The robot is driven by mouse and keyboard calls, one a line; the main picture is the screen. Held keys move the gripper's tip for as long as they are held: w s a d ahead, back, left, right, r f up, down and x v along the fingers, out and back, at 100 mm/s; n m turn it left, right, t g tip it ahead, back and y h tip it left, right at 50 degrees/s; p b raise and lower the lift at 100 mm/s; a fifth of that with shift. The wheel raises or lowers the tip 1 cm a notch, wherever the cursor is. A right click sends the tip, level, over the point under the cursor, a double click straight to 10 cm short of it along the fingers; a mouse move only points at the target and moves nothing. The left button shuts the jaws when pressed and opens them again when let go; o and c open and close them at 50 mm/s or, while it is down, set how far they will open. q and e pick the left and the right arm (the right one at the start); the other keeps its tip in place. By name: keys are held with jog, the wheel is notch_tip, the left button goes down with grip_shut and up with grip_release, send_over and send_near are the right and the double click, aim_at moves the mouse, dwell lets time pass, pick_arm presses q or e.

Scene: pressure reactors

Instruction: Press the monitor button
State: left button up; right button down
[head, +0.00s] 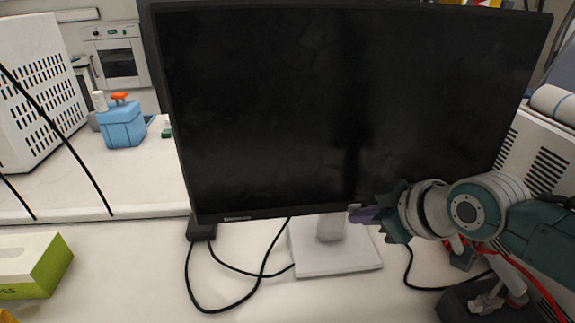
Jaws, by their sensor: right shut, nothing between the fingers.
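A large black monitor (300,100) with a dark screen stands on a white foot (335,262) in the middle of the head view. My right gripper (358,215) comes in from the right. I cannot tell whether the tips touch the bezel. No monitor button can be made out; that part of the lower edge is partly hidden by the gripper. My left gripper is not in view.
Black cables (220,308) loop over the white bench below the monitor. A green and white tissue box (35,265) is at the left. A blue container (122,127) and a white vented housing (40,90) stand behind. A dark device with red tubing (480,300) is at the lower right.

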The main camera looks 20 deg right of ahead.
jog(key=shift+s, duration=0.1)
jog(key=shift+s+a+p, duration=0.2)
jog(key=shift+s+p, duration=0.45)
jog(key=shift+p, duration=0.05)
jog(key=s+p, duration=0.1)
jog(key=s, duration=0.1)
jog(key=s+a+p, duration=0.1)
jog(key=s+p, duration=0.1)
jog(key=s, duration=0.1)
dwell(0.9)
